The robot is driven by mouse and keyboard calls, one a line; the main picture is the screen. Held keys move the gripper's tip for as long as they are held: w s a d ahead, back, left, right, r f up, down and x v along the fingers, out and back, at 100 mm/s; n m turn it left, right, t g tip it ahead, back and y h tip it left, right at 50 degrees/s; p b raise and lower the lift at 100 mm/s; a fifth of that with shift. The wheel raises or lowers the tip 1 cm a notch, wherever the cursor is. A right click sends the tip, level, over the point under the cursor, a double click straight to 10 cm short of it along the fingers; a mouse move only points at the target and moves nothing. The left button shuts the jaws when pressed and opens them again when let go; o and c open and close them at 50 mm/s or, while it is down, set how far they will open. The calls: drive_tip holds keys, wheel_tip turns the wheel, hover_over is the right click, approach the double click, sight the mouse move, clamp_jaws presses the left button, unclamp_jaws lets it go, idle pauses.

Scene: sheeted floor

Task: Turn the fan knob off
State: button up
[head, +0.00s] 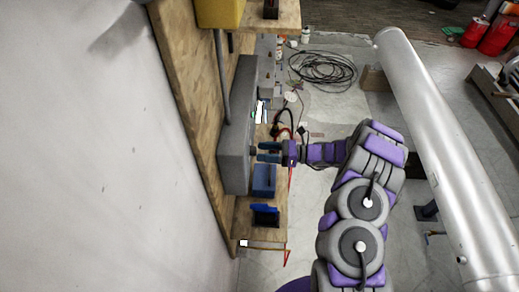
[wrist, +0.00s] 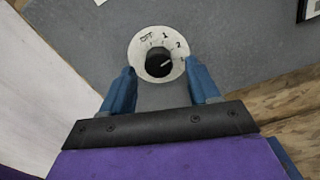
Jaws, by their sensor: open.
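The fan knob (wrist: 158,62) is a round black knob on a white dial (wrist: 143,43) marked OFF, 1, 2 and a further mark, on a grey panel. Its pointer line is turned to the right, away from the OFF mark. In the head view the grey box (head: 238,125) is mounted on a wooden board. My gripper (wrist: 160,88) is open, with one blue finger on each side below the dial. The knob lies ahead of the fingertips, between their lines. In the head view my gripper (head: 263,152) is close to the box's right face.
A blue box (head: 264,180) sits on the wooden shelf just below my gripper. A yellow box (head: 219,13) is above. A large silver pipe (head: 430,150) stands right of my arm. Black cable coils (head: 322,68) lie on the floor.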

drive_tip(key=shift+a, duration=1.15)
drive_tip(key=shift+c, duration=0.4)
drive_tip(key=c, duration=1)
drive_tip(key=shift+o, duration=0.2)
drive_tip(key=shift+f+b, duration=0.1)
drive_tip(key=shift+b, duration=0.25)
drive_tip(key=n+b, duration=1.5)
drive_tip(key=b, duration=0.6)
drive_tip(key=shift+n+b, duration=0.4)
